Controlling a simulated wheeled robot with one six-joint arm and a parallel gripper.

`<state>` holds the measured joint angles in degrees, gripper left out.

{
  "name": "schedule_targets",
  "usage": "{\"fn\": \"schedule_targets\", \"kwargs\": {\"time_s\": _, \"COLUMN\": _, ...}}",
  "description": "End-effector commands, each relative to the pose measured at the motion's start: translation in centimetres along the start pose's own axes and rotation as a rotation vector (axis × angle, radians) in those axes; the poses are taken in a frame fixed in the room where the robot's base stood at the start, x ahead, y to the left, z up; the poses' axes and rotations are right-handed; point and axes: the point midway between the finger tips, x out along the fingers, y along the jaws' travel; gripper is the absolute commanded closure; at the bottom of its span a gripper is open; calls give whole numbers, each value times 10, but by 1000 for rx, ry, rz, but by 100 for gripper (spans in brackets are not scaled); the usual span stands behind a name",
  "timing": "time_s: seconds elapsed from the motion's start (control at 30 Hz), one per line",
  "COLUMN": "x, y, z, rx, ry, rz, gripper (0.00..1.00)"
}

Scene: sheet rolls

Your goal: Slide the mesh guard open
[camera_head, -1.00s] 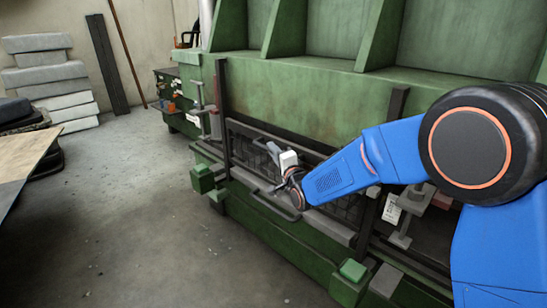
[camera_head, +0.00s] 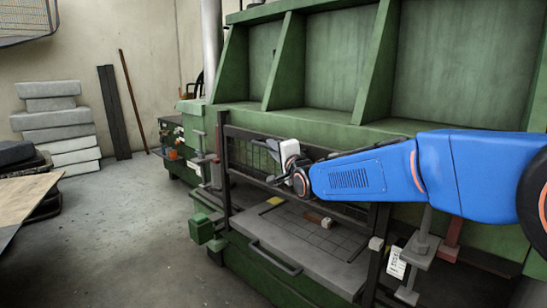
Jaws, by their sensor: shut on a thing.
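The mesh guard (camera_head: 240,152) is a dark-framed wire panel between two dark upright rails on the front of the green machine. It stands raised, with an open gap below its lower edge. Through the gap I see a grey bed (camera_head: 315,262) with a grid of lines and a small reddish-brown and pale piece (camera_head: 320,220) on it. My gripper (camera_head: 273,153) is at the front of the guard, left of its middle, and is shut on it. The exact grip point is small and partly hidden by my wrist. My blue arm covers the guard's right part.
A bar handle (camera_head: 272,259) juts from the bed's front. A green block (camera_head: 203,228) sticks out at the lower left. Grey slabs (camera_head: 58,125) are stacked by the wall, and a wooden board (camera_head: 25,195) is at far left. The floor between is clear.

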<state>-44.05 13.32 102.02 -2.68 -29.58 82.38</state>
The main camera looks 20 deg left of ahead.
Motion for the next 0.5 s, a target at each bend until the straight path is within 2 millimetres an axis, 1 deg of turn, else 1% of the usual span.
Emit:
{"fn": "schedule_targets", "kwargs": {"time_s": 0.3, "x": 0, "y": -1, "z": -1, "rx": 0, "ry": 1, "rz": -1, "gripper": 100}}
{"fn": "schedule_targets", "kwargs": {"time_s": 0.33, "x": 0, "y": -1, "z": -1, "rx": 0, "ry": 1, "rz": -1, "gripper": 79}}
{"fn": "schedule_targets", "kwargs": {"time_s": 0.37, "x": 0, "y": -1, "z": -1, "rx": 0, "ry": 1, "rz": -1, "gripper": 72}}
{"fn": "schedule_targets", "kwargs": {"time_s": 0.4, "x": 0, "y": -1, "z": -1, "rx": 0, "ry": 1, "rz": -1, "gripper": 68}}
{"fn": "schedule_targets", "kwargs": {"time_s": 0.5, "x": 0, "y": -1, "z": 0, "rx": 0, "ry": 0, "rz": -1, "gripper": 68}}
